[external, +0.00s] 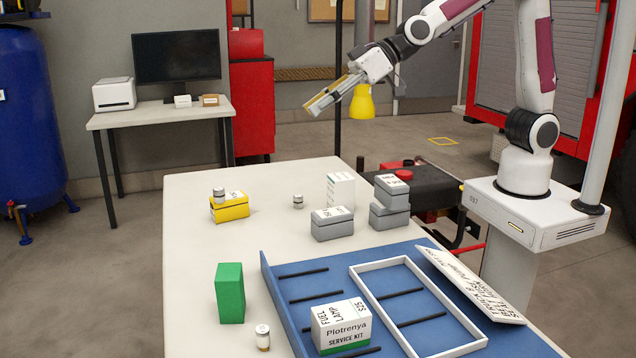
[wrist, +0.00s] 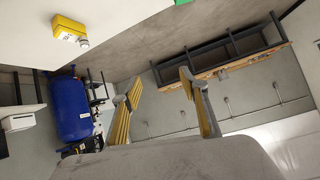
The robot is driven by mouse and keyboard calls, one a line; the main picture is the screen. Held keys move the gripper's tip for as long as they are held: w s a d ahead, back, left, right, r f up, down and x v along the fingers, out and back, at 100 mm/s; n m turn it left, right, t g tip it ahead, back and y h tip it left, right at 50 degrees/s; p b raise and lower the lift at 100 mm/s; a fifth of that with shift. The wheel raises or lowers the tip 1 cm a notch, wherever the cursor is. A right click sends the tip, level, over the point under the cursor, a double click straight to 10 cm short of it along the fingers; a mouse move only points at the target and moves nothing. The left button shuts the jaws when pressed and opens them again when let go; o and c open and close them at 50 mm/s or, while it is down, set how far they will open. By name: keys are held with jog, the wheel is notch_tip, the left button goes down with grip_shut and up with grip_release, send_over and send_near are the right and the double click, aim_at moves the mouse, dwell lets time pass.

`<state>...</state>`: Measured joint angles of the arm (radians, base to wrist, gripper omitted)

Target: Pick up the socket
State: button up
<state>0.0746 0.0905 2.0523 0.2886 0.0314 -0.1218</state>
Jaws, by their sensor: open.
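No thing is clearly marked as the socket. Small grey cylinders could be it: one stands alone on the table (external: 298,201), and another sits on top of the yellow box (external: 229,211). A third small cylinder (external: 263,337), white with a tan band, stands at the front. My gripper (external: 325,103) is open and empty, raised high above the far side of the table and apart from everything on it. In the wrist view the open fingers (wrist: 160,82) have nothing between them.
Grey boxes (external: 332,224) (external: 390,217) and a white box (external: 341,191) stand mid-table. A green block (external: 230,293) stands front left. A blue tray (external: 285,312) holds a white frame (external: 366,289) and service kit box (external: 341,325). A white panel (external: 470,283) leans at its right.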

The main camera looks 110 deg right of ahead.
jog(key=w+d+f+m+t+h, duration=0.1)
jog(key=w+d+f+m+h, duration=0.1)
jog(key=w+d+f, duration=0.5)
jog(key=w+d+f+m+t+h, duration=0.1)
jog(key=w+d+f+h, duration=0.3)
jog(key=w, duration=0.5)
jog(key=m+h, duration=0.3)
jog(key=h, duration=0.3)
send_near(217, 189)
jog(key=x, duration=0.2)
jog(key=shift+a+r+g, duration=0.1)
jog(key=shift+r+g, duration=0.2)
jog(key=shift+r, duration=0.1)
jog(key=shift+w, duration=0.1)
jog(key=shift+x, duration=1.25)
jog(key=shift+f, duration=0.1)
jog(key=shift+w, duration=0.1)
